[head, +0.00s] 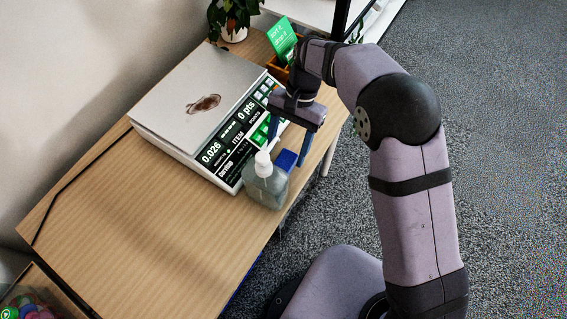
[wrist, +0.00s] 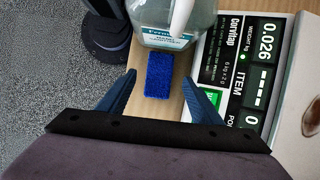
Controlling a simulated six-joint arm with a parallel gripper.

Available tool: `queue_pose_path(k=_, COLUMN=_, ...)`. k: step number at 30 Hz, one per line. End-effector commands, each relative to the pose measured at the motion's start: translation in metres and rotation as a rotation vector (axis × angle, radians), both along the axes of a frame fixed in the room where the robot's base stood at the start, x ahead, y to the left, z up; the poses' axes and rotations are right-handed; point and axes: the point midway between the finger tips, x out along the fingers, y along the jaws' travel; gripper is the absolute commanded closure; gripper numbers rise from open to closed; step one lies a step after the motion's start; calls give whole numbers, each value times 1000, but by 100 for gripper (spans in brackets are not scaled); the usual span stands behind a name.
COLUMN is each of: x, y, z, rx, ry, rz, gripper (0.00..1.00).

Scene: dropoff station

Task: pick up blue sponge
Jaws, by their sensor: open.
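The blue sponge (wrist: 158,75) lies on the wooden table between the pump bottle and my gripper in the wrist view. In the head view the sponge (head: 286,160) shows just behind the bottle, near the table's right edge. My gripper (wrist: 160,92) is open and empty, with one blue finger to each side of the sponge's near end in the picture. In the head view my gripper (head: 289,150) is beside the scale, with its fingers pointing down around the sponge. I cannot tell the exact height of the fingertips over the table.
A clear pump bottle (head: 266,184) stands close to the sponge. A scale (head: 195,95) with a display reading 0.026 stands beside it, an onion-like item (head: 204,103) on its plate. A green sign (head: 282,37) and potted plant (head: 233,22) are behind. The front of the table (head: 150,230) is clear.

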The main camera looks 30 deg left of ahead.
Motion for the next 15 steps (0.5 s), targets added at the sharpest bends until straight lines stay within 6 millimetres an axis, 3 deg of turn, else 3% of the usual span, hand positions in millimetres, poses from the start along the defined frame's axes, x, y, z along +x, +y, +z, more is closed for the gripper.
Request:
queue_pose_path(k=9, x=-14, y=-2, z=-34, rx=-2, ry=3, rz=0, gripper=41)
queue_pose_path(k=15, x=-18, y=-2, z=-45, rx=-1, ry=1, rz=0, gripper=41)
